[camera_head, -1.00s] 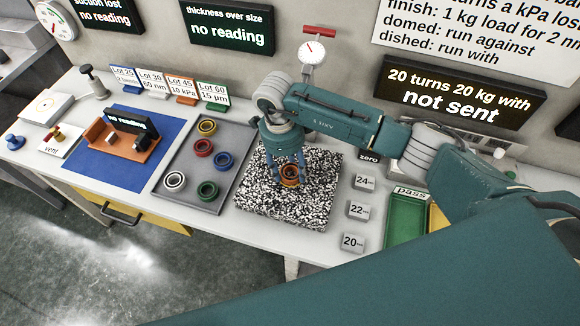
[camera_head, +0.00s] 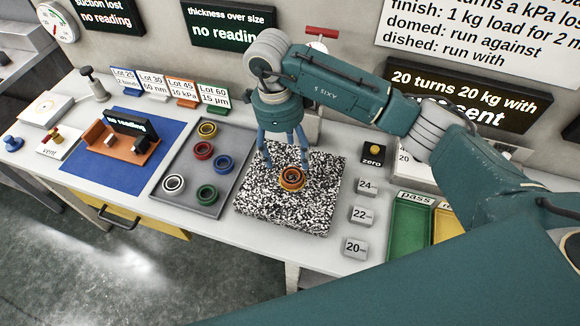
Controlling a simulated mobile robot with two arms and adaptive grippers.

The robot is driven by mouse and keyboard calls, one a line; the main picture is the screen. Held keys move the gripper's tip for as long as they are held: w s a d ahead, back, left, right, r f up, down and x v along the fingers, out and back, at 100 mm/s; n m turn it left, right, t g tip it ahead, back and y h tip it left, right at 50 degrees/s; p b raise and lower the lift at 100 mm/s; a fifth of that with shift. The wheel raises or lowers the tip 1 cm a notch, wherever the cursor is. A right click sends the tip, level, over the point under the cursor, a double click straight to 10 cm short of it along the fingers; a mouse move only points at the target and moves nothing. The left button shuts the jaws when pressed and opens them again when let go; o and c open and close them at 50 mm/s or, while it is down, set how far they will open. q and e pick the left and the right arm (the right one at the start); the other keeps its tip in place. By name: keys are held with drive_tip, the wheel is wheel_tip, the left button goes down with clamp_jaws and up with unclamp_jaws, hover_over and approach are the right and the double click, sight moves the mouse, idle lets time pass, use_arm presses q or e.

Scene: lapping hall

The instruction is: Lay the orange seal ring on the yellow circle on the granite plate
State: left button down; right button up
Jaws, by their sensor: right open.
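The orange seal ring (camera_head: 292,179) lies on the black-and-white speckled granite plate (camera_head: 290,214), near its middle. A yellowish edge shows around the ring; the yellow circle is otherwise hidden, so I cannot tell exactly how well the ring is centred. My right gripper (camera_head: 284,162) is open and empty, pointing down just above and behind the ring, its fingers spread apart. The fingers appear clear of the ring. My left gripper is not in view.
A grey tray (camera_head: 231,150) left of the plate holds several rings in other colours. Weight blocks (camera_head: 361,215) stand to the right, beside the green pass tray (camera_head: 409,228).

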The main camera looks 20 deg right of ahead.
drive_tip(key=shift+a+r, duration=0.2)
drive_tip(key=shift+r, duration=1.6)
